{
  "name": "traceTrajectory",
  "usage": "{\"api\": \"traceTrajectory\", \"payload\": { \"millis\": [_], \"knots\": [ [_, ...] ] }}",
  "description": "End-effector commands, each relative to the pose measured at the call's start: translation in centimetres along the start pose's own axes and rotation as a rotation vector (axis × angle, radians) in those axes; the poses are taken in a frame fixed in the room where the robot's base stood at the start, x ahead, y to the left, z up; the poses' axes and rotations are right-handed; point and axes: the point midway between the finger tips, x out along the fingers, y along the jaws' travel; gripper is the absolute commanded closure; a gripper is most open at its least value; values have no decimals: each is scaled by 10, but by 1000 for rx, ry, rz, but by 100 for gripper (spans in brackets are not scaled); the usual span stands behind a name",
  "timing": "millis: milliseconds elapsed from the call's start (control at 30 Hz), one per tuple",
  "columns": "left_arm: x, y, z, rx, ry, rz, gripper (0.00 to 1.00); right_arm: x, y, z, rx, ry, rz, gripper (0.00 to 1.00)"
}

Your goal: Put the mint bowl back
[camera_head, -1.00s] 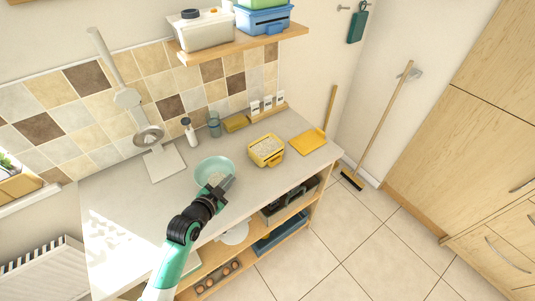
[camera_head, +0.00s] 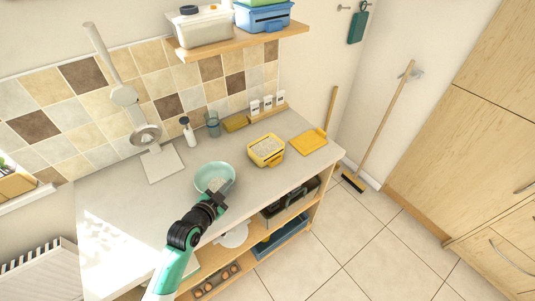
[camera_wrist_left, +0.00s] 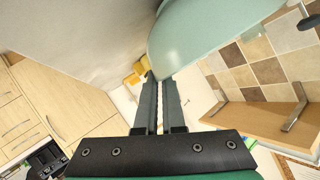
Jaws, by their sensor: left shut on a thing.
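The mint bowl (camera_head: 213,172) is over the worktop's front part in the head view, with its open side facing up. My left gripper (camera_head: 223,186) is at the bowl's near right side, shut on its rim. In the left wrist view the bowl (camera_wrist_left: 205,35) fills the top right, and the left gripper's fingers (camera_wrist_left: 160,85) meet at its edge. Whether the bowl's base touches the worktop (camera_head: 130,205) cannot be told. My right gripper is not in view.
A yellow tub (camera_head: 266,150) stands right of the bowl, with a yellow lid (camera_head: 309,142) beyond it. A soap bottle (camera_head: 189,133) and a glass (camera_head: 212,124) stand at the back. Open shelves (camera_head: 235,262) lie below the worktop. The worktop's left part is clear.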

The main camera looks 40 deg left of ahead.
Motion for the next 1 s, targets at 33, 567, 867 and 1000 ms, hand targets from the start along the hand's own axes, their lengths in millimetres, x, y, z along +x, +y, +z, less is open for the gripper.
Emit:
{"api": "traceTrajectory", "payload": {
  "millis": [33, 567, 867, 1000],
  "knots": [
    [1, 0, 1, 1, 2, -2, 100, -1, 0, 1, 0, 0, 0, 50],
    [2, 2, 4, 0, 1, -1, 59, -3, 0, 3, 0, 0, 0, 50],
    [2, 3, 5, 0, -1, 1, 39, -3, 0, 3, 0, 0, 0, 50],
    [2, 3, 5, 0, -1, 1, 39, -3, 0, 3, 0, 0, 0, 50]
  ]
}}
